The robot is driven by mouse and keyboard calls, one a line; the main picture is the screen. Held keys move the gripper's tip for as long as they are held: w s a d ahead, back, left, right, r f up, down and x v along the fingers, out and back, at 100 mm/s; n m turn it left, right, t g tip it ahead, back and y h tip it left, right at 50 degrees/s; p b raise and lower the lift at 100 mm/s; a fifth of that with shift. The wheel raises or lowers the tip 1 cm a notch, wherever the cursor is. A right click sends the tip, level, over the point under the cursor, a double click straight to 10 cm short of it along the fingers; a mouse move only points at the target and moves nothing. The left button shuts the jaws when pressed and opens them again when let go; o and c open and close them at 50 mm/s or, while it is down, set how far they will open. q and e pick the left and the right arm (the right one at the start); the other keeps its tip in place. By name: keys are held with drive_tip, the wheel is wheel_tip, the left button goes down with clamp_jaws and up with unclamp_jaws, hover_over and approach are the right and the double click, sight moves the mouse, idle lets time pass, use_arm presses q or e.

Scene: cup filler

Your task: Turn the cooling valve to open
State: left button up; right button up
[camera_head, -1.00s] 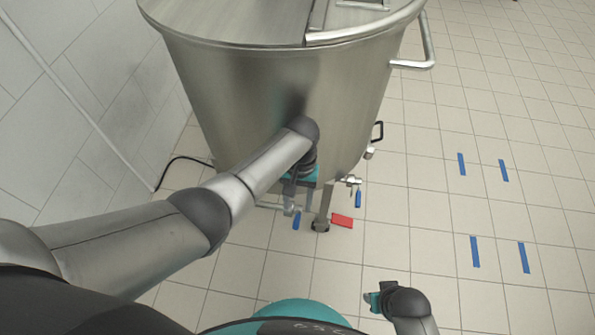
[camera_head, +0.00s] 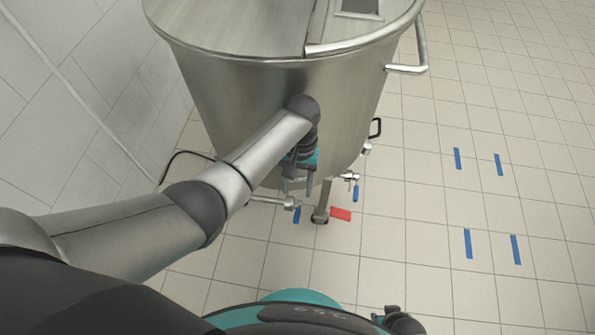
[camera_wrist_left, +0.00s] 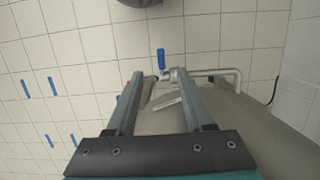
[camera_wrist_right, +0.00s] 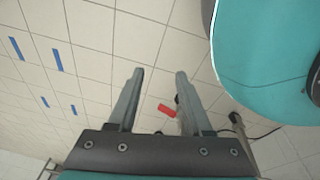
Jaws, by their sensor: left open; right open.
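Two blue valve handles show low at the tank (camera_head: 250,110); I cannot tell which one is the cooling valve. One blue handle (camera_head: 297,215) hangs at the end of a horizontal pipe (camera_head: 266,199). The other blue handle (camera_head: 355,193) hangs further right. My left gripper (camera_head: 297,189) is open and empty, pointing down just above the pipe-end handle in the head view. In the left wrist view, a blue handle (camera_wrist_left: 161,58) shows just beyond the open fingertips, apart from them. My right gripper (camera_head: 385,318) is open and empty at the bottom edge, far from the valves.
A red flat piece (camera_head: 341,214) lies by the tank's foot (camera_head: 320,215); it also shows in the right wrist view (camera_wrist_right: 167,111). A black cable (camera_head: 180,156) runs behind the tank to the wall. Blue tape strips (camera_head: 468,243) mark open tiled floor on the right.

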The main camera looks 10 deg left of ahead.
use_arm(q)
drive_tip(key=shift+s+p+v, duration=0.25)
drive_tip(key=shift+p+v, duration=0.35)
drive_tip(key=shift+v, duration=0.5)
drive_tip(key=shift+s+p+v, duration=0.25)
drive_tip(key=shift+p+v, duration=0.35)
drive_tip(key=shift+v, duration=0.55)
use_arm(e)
drive_tip(key=shift+s+d+r, duration=0.1)
drive_tip(key=shift+s+d, duration=0.2)
drive_tip(key=shift+s, duration=0.4)
drive_tip(key=shift+s+d, duration=0.25)
drive_tip(key=shift+s, duration=0.45)
drive_tip(key=shift+s+d+r, duration=0.1)
drive_tip(key=shift+s+d, duration=0.2)
drive_tip(key=shift+s, duration=0.4)
use_arm(q)
drive_tip(key=shift+r, duration=0.1)
